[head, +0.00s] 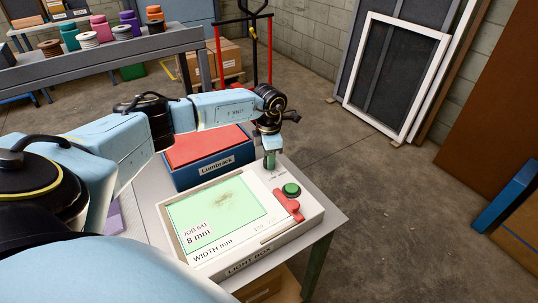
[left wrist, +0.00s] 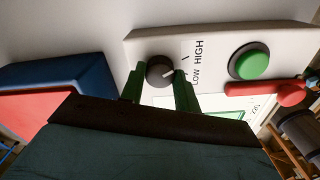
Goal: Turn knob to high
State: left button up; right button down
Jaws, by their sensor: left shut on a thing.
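The dark round knob (left wrist: 160,70) sits on the white light box panel. Its white pointer line is turned toward the LOW label (left wrist: 195,77), with the HIGH label (left wrist: 199,51) beside it. My left gripper (left wrist: 158,90) has its two green fingers on either side of the knob and is shut on it. In the head view the left gripper (head: 270,160) reaches down to the back corner of the light box (head: 290,237), and it hides the knob there. My right gripper is not in view.
A green button (head: 291,189) and a red lever (head: 289,206) are close to the gripper on the panel. The lit green screen (head: 220,213) is left of them. A blue Lumbrack box (head: 208,176) with a red top stands behind on the table.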

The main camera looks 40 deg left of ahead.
pick_arm(q)
jog(key=shift+n, duration=0.4)
jog(key=o, duration=1)
jog(key=shift+c, duration=0.2)
jog(key=shift+r, duration=0.1)
notch_tip(320, 180, up, 13)
jog(key=shift+r, duration=0.15)
